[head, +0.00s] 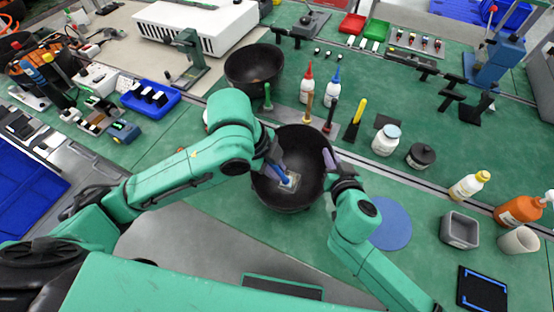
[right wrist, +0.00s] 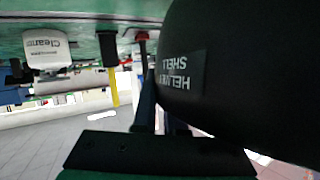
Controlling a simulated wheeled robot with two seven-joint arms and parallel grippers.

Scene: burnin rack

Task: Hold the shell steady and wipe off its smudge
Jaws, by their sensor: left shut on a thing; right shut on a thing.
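The black shell (head: 312,148) is a bowl, open side up, on the green bench in the head view. Its dark outer wall with upside-down white lettering fills much of the right wrist view (right wrist: 240,70). My right gripper (head: 332,163) is at the shell's right rim, shut on it. My left gripper (head: 274,164) reaches inside the shell from the left, shut on a blue wiping tool (head: 283,178). The tool's lower end is at a pale patch (head: 292,181) on the shell's inner floor. I cannot tell smudge from wipe there.
A second black bowl (head: 254,66) stands behind. Upright tools and small bottles (head: 307,88) stand just behind the shell. A white jar (head: 386,140) and black jar (head: 420,156) are to the right. A blue round mat (head: 390,224) lies at front right, partly behind my right arm.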

